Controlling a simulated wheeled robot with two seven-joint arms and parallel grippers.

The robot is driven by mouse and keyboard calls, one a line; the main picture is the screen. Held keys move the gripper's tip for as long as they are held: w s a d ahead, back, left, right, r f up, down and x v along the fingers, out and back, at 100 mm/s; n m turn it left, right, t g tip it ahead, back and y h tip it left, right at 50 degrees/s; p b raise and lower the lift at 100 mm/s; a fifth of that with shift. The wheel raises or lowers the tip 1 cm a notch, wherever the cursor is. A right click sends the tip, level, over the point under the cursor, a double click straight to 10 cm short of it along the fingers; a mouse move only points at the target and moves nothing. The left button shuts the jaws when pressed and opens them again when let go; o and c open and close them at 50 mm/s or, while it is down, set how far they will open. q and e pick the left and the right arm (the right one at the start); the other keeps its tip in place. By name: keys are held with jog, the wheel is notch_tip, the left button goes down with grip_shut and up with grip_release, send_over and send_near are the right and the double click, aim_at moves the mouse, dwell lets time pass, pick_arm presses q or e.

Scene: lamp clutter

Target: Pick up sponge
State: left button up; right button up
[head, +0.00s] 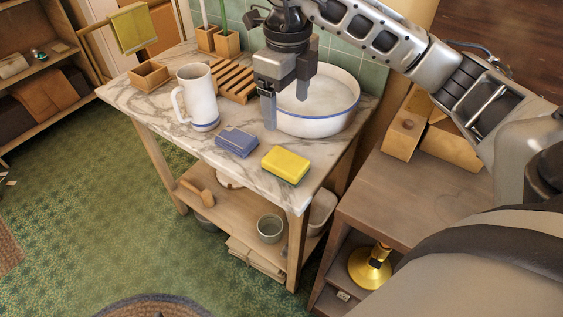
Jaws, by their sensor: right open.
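A yellow sponge (286,163) with a green underside lies flat on the marble tabletop (240,172), close to its front right corner. My right gripper (286,108) comes in from the upper right and points down. It is open and empty, above and behind the sponge, in front of a white basin (330,122) with a blue rim line. The fingers overlap the basin in the picture; whether they touch it I cannot tell. My left gripper is not in view.
A folded blue cloth (237,142) lies just left of the sponge. A white pitcher (198,98), a wooden slatted rack (232,80) and a small wooden box (149,75) stand further left. A lower brown cabinet (405,205) is at the right.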

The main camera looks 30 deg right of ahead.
send_over(286, 160)
notch_tip(286, 160, down, 10)
jog(key=shift+w+d+r, duration=0.1)
jog(key=shift+w+r, duration=0.05)
jog(key=shift+r, duration=0.05)
notch_tip(286, 160, down, 5)
jog(key=shift+f+p, duration=0.1)
jog(key=shift+p, duration=0.35)
jog(key=c, duration=1.1)
